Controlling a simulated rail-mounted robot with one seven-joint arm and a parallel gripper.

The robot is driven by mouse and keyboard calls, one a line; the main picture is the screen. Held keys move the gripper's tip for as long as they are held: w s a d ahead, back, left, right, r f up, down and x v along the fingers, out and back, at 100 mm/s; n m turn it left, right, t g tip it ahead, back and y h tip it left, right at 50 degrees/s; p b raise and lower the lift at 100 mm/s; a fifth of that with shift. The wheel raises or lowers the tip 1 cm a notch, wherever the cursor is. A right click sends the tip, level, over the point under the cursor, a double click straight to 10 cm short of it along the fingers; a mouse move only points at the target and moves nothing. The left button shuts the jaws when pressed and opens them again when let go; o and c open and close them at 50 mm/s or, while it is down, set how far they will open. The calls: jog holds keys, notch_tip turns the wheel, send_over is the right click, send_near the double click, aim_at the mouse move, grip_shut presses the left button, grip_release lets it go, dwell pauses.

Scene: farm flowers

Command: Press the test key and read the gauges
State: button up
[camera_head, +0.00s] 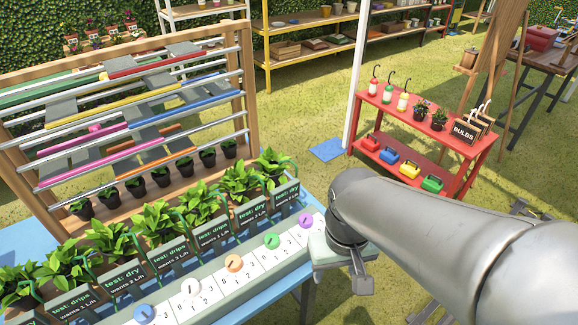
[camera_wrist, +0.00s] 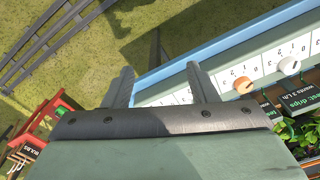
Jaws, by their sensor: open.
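A long pale dial panel (camera_head: 215,296) runs along the front edge of the blue table. It carries round knobs over number scales: blue (camera_head: 144,314), white (camera_head: 190,288), orange (camera_head: 234,263), green (camera_head: 272,241) and purple (camera_head: 306,220). Dark signs stand behind it; one reads "test: dry" (camera_head: 123,278), another "test: drips" (camera_head: 167,255). I cannot single out a test key or separate gauges. My gripper (camera_head: 358,272) is beside the panel's right end, open and empty. In the wrist view its fingers (camera_wrist: 160,88) are apart, with the panel (camera_wrist: 240,75) to their right.
Leafy plants (camera_head: 160,222) line the table behind the signs. A wooden frame (camera_head: 250,90) with rails and coloured slats stands behind them. A red shelf (camera_head: 425,125) with bottles and colored boxes stands at the back right.

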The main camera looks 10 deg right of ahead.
grip_shut()
dwell(1.5)
